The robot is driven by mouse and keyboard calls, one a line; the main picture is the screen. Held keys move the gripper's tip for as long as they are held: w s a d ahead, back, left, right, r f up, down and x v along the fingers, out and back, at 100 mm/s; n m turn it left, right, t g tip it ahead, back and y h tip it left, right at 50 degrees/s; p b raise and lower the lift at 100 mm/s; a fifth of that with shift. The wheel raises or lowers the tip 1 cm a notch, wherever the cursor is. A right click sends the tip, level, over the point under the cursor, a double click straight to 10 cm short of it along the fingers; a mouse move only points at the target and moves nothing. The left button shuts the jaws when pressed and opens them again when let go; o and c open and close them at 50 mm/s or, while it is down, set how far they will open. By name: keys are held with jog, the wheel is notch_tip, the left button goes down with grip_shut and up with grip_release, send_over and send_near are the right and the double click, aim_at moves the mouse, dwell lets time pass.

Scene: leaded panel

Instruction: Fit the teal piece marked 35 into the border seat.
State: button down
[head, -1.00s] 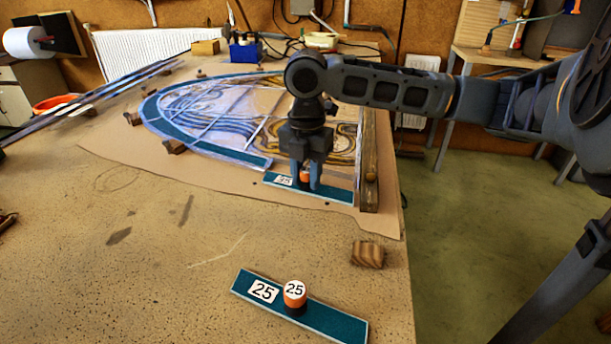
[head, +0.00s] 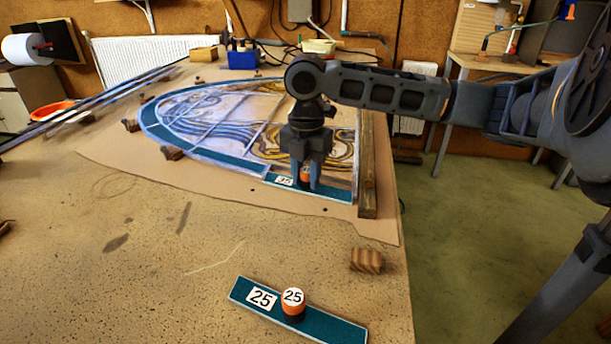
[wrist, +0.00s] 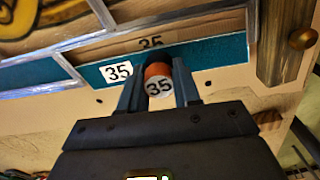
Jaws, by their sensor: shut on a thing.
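The teal piece marked 35 (head: 335,192) is a flat strip with a white label and an orange-and-black knob, at the near right edge of the leaded panel. In the wrist view the teal piece (wrist: 225,53) lies along the near side of the border seat (wrist: 108,50). A bare tan strip with a printed 35 shows between the piece and the silver lead line beyond. My gripper (head: 305,182) is shut on the knob, one finger on each side. I cannot tell whether the piece touches the surface below.
A second teal piece marked 25 (head: 335,328) lies on the near table. A wooden bar (head: 367,180) runs along the panel's right side. A small wooden block (head: 366,260) stands near the table's right edge. The table at near left is mostly clear.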

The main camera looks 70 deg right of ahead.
jog(key=shift+w+d, duration=0.15)
jog(key=shift+d, duration=0.85)
jog(key=c, duration=0.7)
grip_release()
notch_tip(320, 180, up, 8)
jog(key=shift+f, duration=0.1)
